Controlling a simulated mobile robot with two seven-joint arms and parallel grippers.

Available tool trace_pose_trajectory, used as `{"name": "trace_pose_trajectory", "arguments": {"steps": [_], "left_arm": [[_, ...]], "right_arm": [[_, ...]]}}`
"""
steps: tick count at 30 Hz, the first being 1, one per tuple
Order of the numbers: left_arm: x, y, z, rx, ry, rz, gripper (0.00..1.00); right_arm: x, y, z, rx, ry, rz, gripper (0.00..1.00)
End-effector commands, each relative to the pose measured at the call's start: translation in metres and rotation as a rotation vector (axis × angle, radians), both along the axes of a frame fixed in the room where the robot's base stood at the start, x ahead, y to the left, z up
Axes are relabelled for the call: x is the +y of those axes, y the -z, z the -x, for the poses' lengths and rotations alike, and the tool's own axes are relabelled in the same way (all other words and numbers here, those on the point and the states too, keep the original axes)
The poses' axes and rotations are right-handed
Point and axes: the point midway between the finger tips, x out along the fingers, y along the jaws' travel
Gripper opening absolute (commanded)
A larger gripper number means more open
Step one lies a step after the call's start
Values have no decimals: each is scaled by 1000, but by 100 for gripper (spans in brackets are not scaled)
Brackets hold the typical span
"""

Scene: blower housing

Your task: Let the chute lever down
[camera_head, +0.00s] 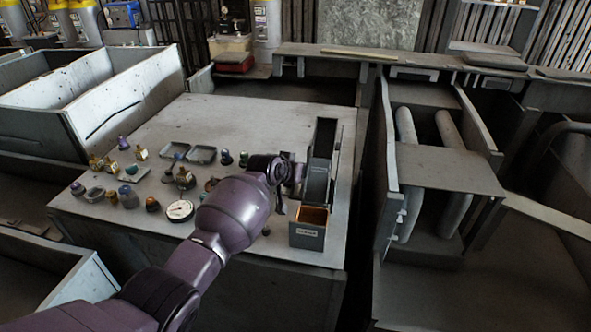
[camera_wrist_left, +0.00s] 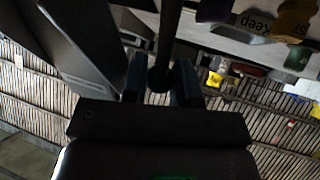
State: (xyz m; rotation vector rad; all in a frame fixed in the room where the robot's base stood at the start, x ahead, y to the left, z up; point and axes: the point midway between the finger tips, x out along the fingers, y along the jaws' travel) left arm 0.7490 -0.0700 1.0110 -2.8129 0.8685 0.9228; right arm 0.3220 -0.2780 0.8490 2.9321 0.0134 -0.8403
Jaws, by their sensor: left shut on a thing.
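The chute (camera_head: 321,160) is a tall, dark grey, narrow housing on the right part of the grey worktable. A small grey box (camera_head: 307,236) with a brown inside and a label stands at its front foot. My left gripper (camera_wrist_left: 160,82) is at the chute's left side, shut on the lever (camera_wrist_left: 170,30). In the left wrist view the lever is a dark rod whose rounded end lies between the two fingers. In the head view my purple arm and wrist (camera_head: 266,168) hide most of the lever. My right gripper is in neither view.
Several small bottles and fittings, a round dial gauge (camera_head: 180,210) and shallow trays (camera_head: 201,155) lie on the worktable (camera_head: 235,115) left of my arm. A large open bin (camera_head: 120,95) stands at the left. The table's back middle is clear.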

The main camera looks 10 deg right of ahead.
Motion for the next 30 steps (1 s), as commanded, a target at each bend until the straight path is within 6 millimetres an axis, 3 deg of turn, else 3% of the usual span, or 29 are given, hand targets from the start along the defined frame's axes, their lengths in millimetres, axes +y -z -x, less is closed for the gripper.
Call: {"name": "trace_pose_trajectory", "arguments": {"steps": [4,5,6,20,30], "left_arm": [[0,0,0,-1,0,1,0],[0,0,0,-1,0,1,31],[0,0,0,-1,0,1,36],[4,-4,5,0,-1,1,36],[20,-23,26,-3,0,2,36]], "right_arm": [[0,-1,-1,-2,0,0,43],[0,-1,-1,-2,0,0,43],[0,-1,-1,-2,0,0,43],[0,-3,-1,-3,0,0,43],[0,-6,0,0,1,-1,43]]}}
